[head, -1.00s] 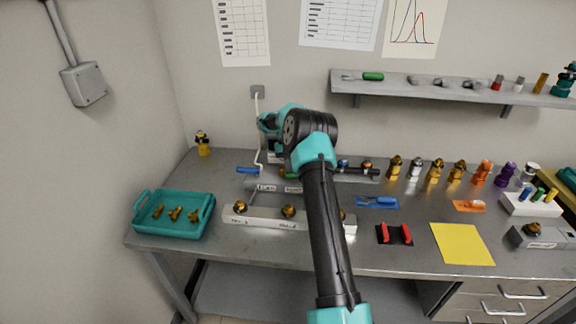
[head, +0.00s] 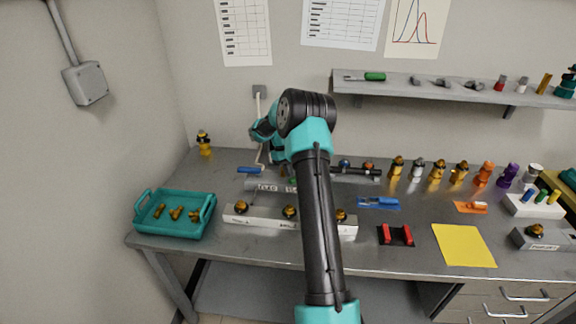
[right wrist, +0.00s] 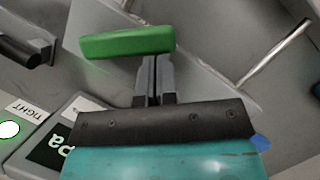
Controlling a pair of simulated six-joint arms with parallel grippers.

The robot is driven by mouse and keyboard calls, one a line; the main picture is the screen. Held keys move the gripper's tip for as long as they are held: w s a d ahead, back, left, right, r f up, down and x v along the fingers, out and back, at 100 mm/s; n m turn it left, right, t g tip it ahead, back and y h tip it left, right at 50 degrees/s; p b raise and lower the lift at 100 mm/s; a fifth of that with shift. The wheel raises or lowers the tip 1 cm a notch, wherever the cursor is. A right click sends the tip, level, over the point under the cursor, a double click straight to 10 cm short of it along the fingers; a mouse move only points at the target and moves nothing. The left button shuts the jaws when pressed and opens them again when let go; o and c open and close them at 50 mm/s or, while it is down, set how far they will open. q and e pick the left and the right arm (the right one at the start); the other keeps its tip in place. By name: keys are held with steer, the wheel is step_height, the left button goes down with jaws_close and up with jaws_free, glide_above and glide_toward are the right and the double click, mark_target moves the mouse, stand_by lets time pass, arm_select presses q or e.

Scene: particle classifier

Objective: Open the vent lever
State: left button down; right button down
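A green handle (right wrist: 128,42), which looks like a lever, lies across the tips of my right gripper (right wrist: 152,65) in the right wrist view. The two fingers are close together with only a thin slit between them. The handle is at or just past their tips, and I cannot tell whether they touch it. In the head view my right arm reaches over the bench and hides most of the gripper. A small green bit (head: 293,181) shows beside the arm there. A blue handle (head: 250,169) lies to its left. My left gripper is not in view.
A thin metal rod (right wrist: 275,52) is at the right. On the bench are a white block with brass fittings (head: 262,218) and a teal tray (head: 165,231).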

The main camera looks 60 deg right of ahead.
steer(key=s+a+n, duration=0.1)
steer(key=n, duration=0.1)
steer(key=s+a+n+h, duration=0.1)
steer(key=n, duration=0.1)
steer(key=shift+s+n+h, duration=0.25)
steer(key=shift+n+h, duration=0.05)
steer(key=shift+s+a+n+h, duration=0.15)
steer(key=shift+s+n+h, duration=0.5)
steer(key=shift+n, duration=0.65)
steer(key=shift+s+a+n+h, duration=0.15)
steer(key=shift+s+n+h, duration=0.2)
steer(key=shift+s+n, duration=0.8)
steer(key=shift+w, duration=0.3)
steer(key=w+a+r, duration=0.3)
steer(key=w+r, duration=0.4)
steer(key=r, duration=0.2)
steer(key=shift+r, duration=0.15)
steer(key=shift+a, duration=0.1)
